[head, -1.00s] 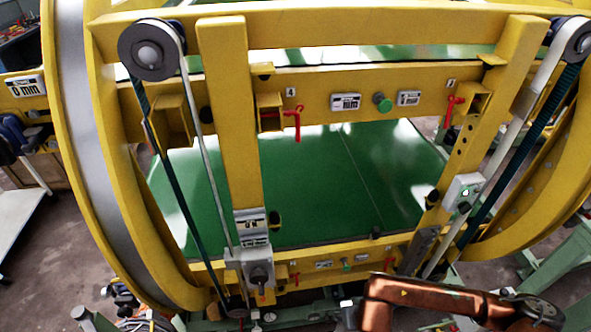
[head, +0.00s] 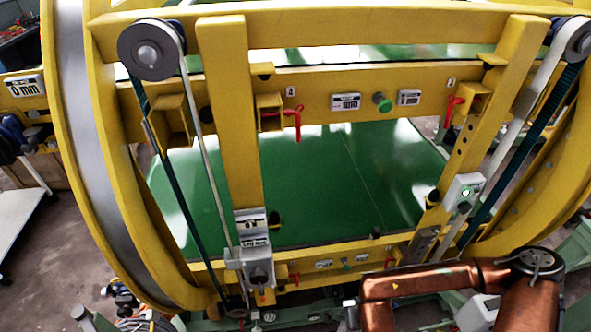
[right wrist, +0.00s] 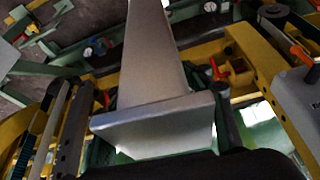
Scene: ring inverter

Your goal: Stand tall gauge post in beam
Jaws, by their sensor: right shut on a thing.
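A grey metal post with a wide flat collar (right wrist: 150,60), apparently the tall gauge post, fills the middle of the right wrist view. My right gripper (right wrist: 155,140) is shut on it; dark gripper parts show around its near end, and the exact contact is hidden. The post does not show in the head view, where only my copper right arm appears at lower right. A yellow upper beam (head: 365,88) carries bracket sockets with red handles. A yellow lower beam (head: 305,257) has red handles and small labels. My left gripper is not in view.
A yellow ring frame (head: 93,190) surrounds the beams. Pulleys (head: 148,50) and belts run down both sides. A green panel (head: 330,185) lies behind the beams. A grey box with a green button (head: 463,192) sits on the right upright.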

